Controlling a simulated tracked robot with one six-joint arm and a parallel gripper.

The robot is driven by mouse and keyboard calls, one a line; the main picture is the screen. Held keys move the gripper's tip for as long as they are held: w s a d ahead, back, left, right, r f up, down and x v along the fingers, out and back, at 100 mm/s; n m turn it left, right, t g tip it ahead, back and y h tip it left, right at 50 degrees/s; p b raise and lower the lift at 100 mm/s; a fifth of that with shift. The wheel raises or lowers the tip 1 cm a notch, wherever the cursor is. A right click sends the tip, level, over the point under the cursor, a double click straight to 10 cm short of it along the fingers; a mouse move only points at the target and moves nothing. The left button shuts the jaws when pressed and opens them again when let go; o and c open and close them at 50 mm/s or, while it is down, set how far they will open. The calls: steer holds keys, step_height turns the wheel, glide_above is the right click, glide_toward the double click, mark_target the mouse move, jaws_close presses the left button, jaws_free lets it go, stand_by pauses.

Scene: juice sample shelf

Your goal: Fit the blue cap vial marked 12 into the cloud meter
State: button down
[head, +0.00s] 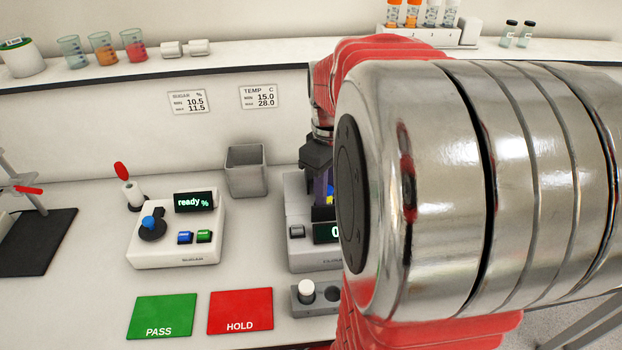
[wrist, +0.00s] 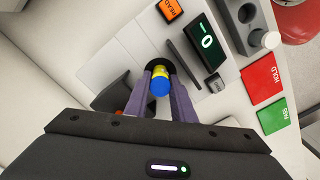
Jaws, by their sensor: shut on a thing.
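My gripper (wrist: 163,85) is shut on a vial with a blue cap (wrist: 160,88) and a yellow body, held between its purple fingers. In the head view my gripper (head: 321,185) points down over the cloud meter (head: 296,232), with my arm hiding much of both. In the wrist view the vial is at the meter's round black well (wrist: 151,67), its yellow end overlapping the opening. I cannot tell how far, if at all, it is inside. The meter's display (wrist: 206,43) shows 0. The vial's number is not readable.
A two-hole block (head: 331,310) with a white-capped item (head: 306,290) stands before the meter. A grey bin (head: 246,171) stands to its left, beyond a sugar meter (head: 176,238). Green PASS (head: 162,316) and red HOLD (head: 240,311) mats lie in front.

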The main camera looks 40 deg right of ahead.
steer(key=shift+f, duration=0.85)
stand_by(1.0)
steer(key=c, duration=1.8)
jaws_free()
steer(key=o, duration=0.4)
steer(key=shift+s+a+f, duration=0.1)
steer(key=shift+c, duration=0.2)
step_height(320, 180, up, 14)
